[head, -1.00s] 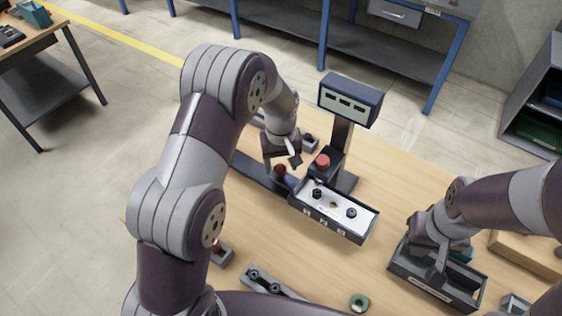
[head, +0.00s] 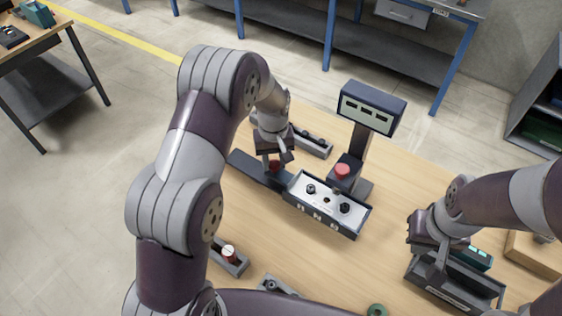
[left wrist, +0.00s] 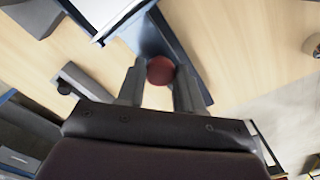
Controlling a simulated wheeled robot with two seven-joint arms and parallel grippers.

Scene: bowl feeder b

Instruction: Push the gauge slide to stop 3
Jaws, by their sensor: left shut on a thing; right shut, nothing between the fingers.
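The gauge slide has a dark red knob (head: 274,166) at the left end of a white-floored tray (head: 307,215) with numbered marks on its front wall. A dark rail (head: 248,168) runs up-left from it. My left gripper (head: 277,157) is shut on the knob; in the left wrist view the knob (left wrist: 160,70) sits between both fingertips. The numerals are too small to read surely, so I cannot tell which stop the slide is at. My right gripper (head: 437,268) is shut and empty, over a dark bin (head: 432,291) at right.
A display on a post (head: 371,108) with a red button (head: 342,171) on its base stands behind the tray. A dark holder (head: 313,145) lies behind my left gripper. A fixture (head: 228,257) and a green ring (head: 377,311) are in front. Bare wood lies before the tray.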

